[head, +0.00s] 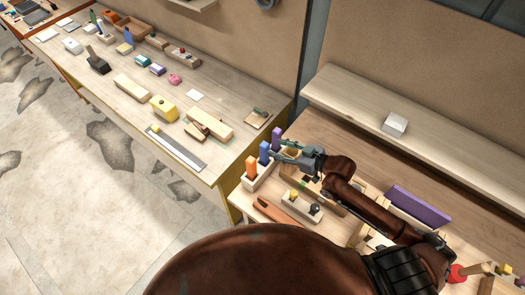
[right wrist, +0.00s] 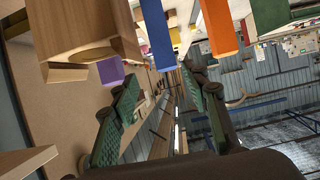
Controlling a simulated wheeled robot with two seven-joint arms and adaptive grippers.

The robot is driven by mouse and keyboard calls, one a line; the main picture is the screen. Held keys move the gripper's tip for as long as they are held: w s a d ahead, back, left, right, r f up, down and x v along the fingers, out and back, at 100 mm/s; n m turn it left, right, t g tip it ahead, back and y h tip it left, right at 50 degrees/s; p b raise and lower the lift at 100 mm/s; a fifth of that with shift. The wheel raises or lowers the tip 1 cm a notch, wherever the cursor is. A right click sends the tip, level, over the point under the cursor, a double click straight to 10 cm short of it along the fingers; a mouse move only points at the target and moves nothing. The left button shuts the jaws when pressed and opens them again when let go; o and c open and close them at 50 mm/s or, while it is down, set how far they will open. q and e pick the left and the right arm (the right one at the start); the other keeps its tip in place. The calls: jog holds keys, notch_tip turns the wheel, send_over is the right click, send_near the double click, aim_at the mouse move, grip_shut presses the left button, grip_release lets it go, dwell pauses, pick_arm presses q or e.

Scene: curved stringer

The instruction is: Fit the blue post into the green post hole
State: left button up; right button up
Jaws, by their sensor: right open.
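The blue post (head: 264,153) stands upright in a pale wooden holder (head: 262,180), between an orange post (head: 251,166) and a purple post (head: 277,138). My right gripper (head: 282,150) is open and empty, right beside the blue post. In the right wrist view the open fingers (right wrist: 160,82) point toward the blue post (right wrist: 160,38), which hangs into view from the top. I cannot tell if they touch. A small green patch (head: 303,182) shows beside my arm; I cannot tell if it is the green post hole. My left gripper is not in view.
A block with yellow and black knobs (head: 301,205) and an orange-brown tool (head: 275,211) lie in front. A long purple piece (head: 418,206) stands to the right. A white box (head: 394,124) sits on the shelf behind. Another bench (head: 185,90) with several items is left.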

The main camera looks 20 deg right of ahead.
aim_at(268, 147)
jog(key=w+a, duration=0.2)
jog(key=shift+a+f+p, duration=0.3)
jog(key=shift+f+p, duration=0.05)
jog(key=p+x, duration=0.1)
jog(key=x, duration=0.3)
jog(key=shift+s+f, duration=0.15)
jog(key=c, duration=0.7)
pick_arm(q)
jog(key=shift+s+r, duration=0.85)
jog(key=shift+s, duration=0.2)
pick_arm(e)
grip_shut()
